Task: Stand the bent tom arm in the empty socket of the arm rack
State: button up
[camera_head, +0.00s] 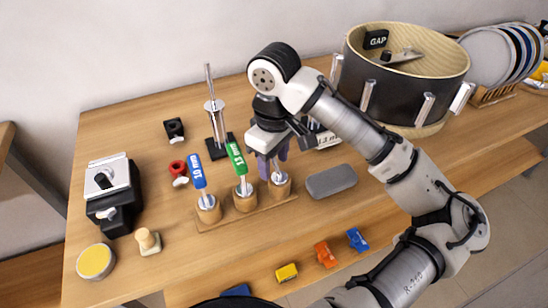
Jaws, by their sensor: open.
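The arm rack (228,219) is a wooden strip with three round wooden sockets, near the middle of the table. Its left socket holds an arm with a blue "10 mm" label (197,172). Its middle socket holds one with a green "11 mm" label (237,158). My gripper (273,163) is open, pointing down over the right socket (279,189). Purple parts show below its body, and bright metal shows at the right socket. Whether this metal is the bent tom arm standing there, and whether it touches the jaws, I cannot tell. My gripper hides the upper part.
A large drum shell (390,95) stands at the back right behind my arm. A grey pad (331,181) lies right of the rack. A metal post on a black base (216,125) stands behind it. Yellow, orange and blue blocks (325,254) lie near the front edge.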

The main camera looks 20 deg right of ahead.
notch_tip(320, 180, up, 14)
dwell(0.6)
jog(key=shift+f, duration=0.1)
